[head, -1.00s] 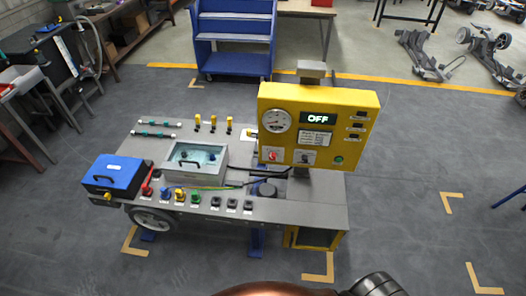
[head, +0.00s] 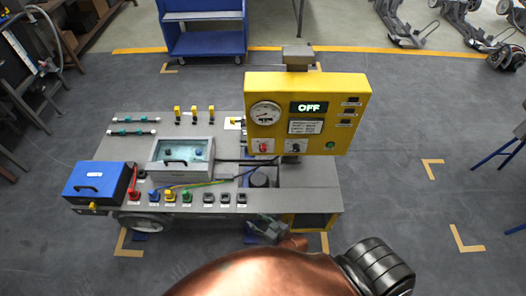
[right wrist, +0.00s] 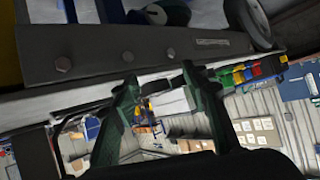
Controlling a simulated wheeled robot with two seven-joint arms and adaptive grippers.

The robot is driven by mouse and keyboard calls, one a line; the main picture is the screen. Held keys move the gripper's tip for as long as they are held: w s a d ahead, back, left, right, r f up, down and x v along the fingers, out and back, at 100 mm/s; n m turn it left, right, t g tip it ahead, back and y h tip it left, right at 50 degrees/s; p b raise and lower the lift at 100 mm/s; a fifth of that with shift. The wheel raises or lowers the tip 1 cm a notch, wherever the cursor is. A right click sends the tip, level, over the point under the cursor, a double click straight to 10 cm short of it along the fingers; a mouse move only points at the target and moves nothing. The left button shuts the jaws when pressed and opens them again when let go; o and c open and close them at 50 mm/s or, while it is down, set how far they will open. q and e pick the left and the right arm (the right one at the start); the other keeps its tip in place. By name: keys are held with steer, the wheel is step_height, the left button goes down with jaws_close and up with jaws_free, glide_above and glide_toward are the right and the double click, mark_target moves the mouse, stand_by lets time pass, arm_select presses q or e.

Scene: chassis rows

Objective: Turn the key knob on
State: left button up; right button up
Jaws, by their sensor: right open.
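The yellow control panel (head: 306,110) stands on the right part of the grey bench. Its display (head: 308,107) reads OFF. Below the display are a red knob (head: 263,146) and a black knob (head: 295,146), each on a white plate. Which one is the key knob is too small to tell. My right gripper (head: 268,228) is at the bench's front edge, below the panel and apart from the knobs. In the right wrist view its two fingers (right wrist: 160,88) are spread, with nothing held between them. My left gripper is not in view.
The grey bench (head: 315,190) carries a blue box (head: 98,180), a clear-lidded case (head: 181,155) and a row of coloured connectors along its front. A blue cart (head: 205,42) stands behind. The floor right of the bench is clear.

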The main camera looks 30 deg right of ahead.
steer(key=w+d+r+m+t+h+p, duration=0.15)
steer(key=w+r+t, duration=0.3)
steer(key=r, duration=1.15)
steer(key=w+a+r+m+t+h, duration=0.15)
steer(key=w+r+t, duration=0.35)
steer(key=r, duration=1.1)
steer(key=m+g+h, duration=0.6)
steer(key=m+h, duration=0.2)
steer(key=h, duration=0.2)
glide_toward(263, 150)
steer(key=x, duration=0.2)
steer(key=b+x, duration=0.1)
steer(key=x, duration=0.5)
steer(key=shift+w+d+f, duration=0.15)
steer(key=shift+w+d, duration=0.1)
steer(key=shift+w, duration=0.05)
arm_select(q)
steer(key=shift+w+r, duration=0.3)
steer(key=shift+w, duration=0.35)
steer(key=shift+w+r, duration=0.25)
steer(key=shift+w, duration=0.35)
arm_select(e)
jaws_close()
